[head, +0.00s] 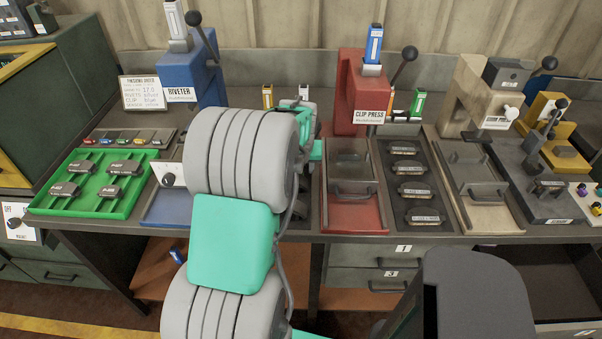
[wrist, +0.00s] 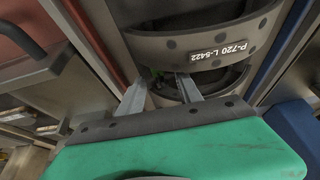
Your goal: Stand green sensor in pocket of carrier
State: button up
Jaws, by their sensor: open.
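My gripper (wrist: 162,88) is open in the wrist view, with its two grey fingers spread. It reaches in beside a dark curved part (wrist: 225,50) labelled P-720 L-5422, which may be the carrier. A small dark green patch (wrist: 155,73) shows between the fingertips, too dim to identify. I cannot tell whether the fingers touch anything. In the head view my arm hides the gripper's fingers and the workspace behind it. A small upright block with a green top (head: 418,102), possibly the green sensor, stands right of the red clip press (head: 348,85). The pocket cannot be made out.
A blue riveter (head: 190,78) stands behind a green tray (head: 75,205) of dark parts. Red (head: 355,217) and beige (head: 497,220) trays flank a dark tray of parts (head: 432,232). A yellow-topped block (head: 267,97) stands behind my arm.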

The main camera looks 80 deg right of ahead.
grip_shut()
dwell(0.3)
jog(key=shift+r, duration=0.1)
dwell(0.4)
